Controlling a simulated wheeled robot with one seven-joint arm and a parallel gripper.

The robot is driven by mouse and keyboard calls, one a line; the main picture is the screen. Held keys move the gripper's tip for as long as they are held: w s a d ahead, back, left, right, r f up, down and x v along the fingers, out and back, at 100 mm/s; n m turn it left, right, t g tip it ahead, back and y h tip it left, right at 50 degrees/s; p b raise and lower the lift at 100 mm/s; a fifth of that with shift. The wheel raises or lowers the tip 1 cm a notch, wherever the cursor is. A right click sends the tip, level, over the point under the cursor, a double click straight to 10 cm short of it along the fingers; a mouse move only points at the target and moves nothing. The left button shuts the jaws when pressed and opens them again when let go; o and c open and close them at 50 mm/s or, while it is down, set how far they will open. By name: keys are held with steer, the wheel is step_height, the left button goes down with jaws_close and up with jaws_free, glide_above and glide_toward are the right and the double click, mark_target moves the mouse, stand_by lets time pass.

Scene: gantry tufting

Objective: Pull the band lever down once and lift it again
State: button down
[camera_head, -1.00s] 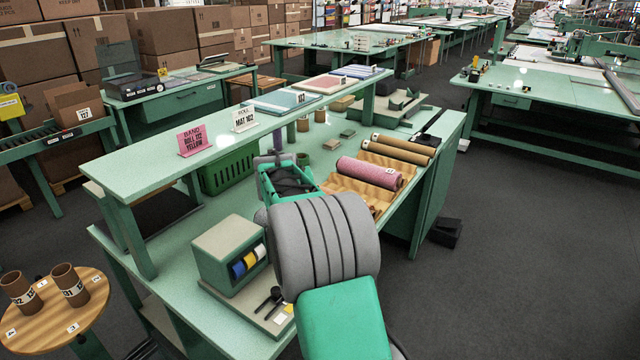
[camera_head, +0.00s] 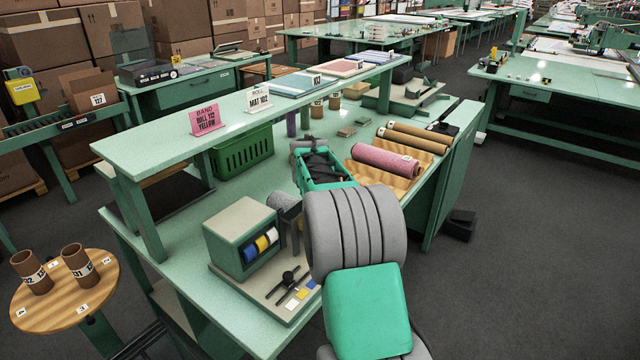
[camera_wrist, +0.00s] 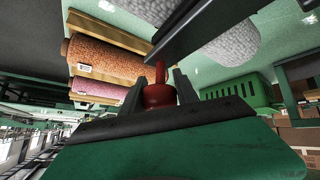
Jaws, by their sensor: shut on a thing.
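The band dispenser (camera_head: 240,237) is a grey-green box with blue, white and yellow bands in its front, standing on the near part of the green bench. A small black handle (camera_head: 287,281) lies on its pale base plate. In the wrist view, my gripper (camera_wrist: 159,92) is shut on a red knob (camera_wrist: 158,97) with a thin red stem. It looks like a lever handle, but I cannot tell for sure that it is the band lever. In the head view my arm covers the fingertips and the knob.
A pink roll (camera_head: 385,160) and brown rolls lie on the bench to the right. A green crate (camera_head: 243,151) stands under the shelf (camera_head: 245,103). A pink sign (camera_head: 207,121) stands on the shelf. A round wooden stand (camera_head: 65,300) with two brown tubes is at left.

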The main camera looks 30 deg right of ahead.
steer(key=shift+a+f, duration=0.45)
steer(key=shift+f, duration=0.35)
steer(key=c, duration=1.4)
jaws_free()
steer(key=shift+o, duration=1)
steer(key=shift+a+r, duration=0.15)
steer(key=shift+a, duration=0.05)
steer(key=shift+o, duration=1)
steer(key=shift+r, duration=0.15)
steer(key=shift+d+r, duration=0.2)
steer(key=shift+d, duration=0.1)
steer(key=shift+r, duration=0.1)
steer(key=shift+s+a+r, duration=0.15)
steer(key=shift+s+r, duration=0.05)
steer(key=shift+r, duration=0.15)
steer(key=b+v, duration=0.1)
steer(key=v, duration=0.5)
steer(key=shift+s+a+r+b, duration=0.2)
steer(key=shift+s+a+b, duration=0.05)
steer(key=shift+b, duration=0.05)
